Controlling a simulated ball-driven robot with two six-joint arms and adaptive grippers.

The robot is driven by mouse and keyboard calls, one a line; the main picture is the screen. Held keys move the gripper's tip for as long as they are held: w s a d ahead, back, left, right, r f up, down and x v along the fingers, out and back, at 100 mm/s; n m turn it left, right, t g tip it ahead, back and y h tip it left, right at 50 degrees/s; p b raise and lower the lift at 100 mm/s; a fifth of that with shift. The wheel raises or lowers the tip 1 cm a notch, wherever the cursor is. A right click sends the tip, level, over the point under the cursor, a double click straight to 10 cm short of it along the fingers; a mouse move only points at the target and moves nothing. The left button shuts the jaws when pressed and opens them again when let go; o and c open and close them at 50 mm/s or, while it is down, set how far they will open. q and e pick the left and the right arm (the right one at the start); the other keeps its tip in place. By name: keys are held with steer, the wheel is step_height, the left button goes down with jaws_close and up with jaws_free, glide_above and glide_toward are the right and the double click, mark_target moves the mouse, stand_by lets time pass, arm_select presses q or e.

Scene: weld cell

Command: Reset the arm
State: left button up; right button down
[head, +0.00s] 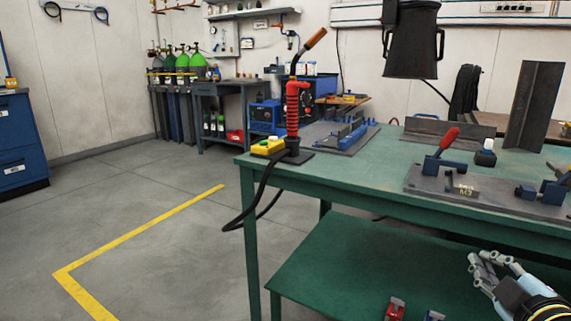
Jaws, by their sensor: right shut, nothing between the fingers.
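My right gripper (487,262) shows at the lower right of the head view. It is shut and empty, with its fingers pointing up and to the left. It is in front of the green workbench (350,182), lower in the picture than the bench top and over the green lower shelf (350,262). Whether it touches the bench cannot be told. My left gripper is out of view.
The bench carries a welding torch (292,105) in a stand, a yellow button box (269,146) and a fixture plate with a red-handled clamp (440,150). A black cable (254,208) hangs off its left end. The floor at left is clear.

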steer(key=s+f+m+g+p, duration=0.1)
steer(key=s+f+g, duration=0.2)
steer(key=s+f, duration=0.45)
steer(key=s+f+m+g+p, duration=0.15)
steer(key=s+f, duration=0.25)
steer(key=f, duration=0.7)
steer(key=s+f+m+g+p, duration=0.15)
steer(key=s+f+g, duration=0.3)
steer(key=f, duration=0.45)
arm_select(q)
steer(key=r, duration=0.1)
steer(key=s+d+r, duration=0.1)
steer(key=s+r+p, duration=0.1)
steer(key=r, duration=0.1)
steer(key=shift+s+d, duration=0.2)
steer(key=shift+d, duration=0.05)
arm_select(e)
steer(key=s+a+f+m+g, duration=0.1)
steer(key=s+f, duration=0.3)
steer(key=s, duration=0.7)
steer(key=s+a+f+m+g+y, duration=0.1)
steer(key=s+f, duration=0.4)
steer(key=s, duration=0.6)
steer(key=s+a+f+m+g, duration=0.2)
steer(key=s+f+m+g, duration=0.1)
steer(key=s, duration=0.8)
steer(key=shift+f+m+g+y, duration=0.3)
steer(key=shift+f+g+y, duration=0.1)
steer(key=shift+f+g, duration=0.4)
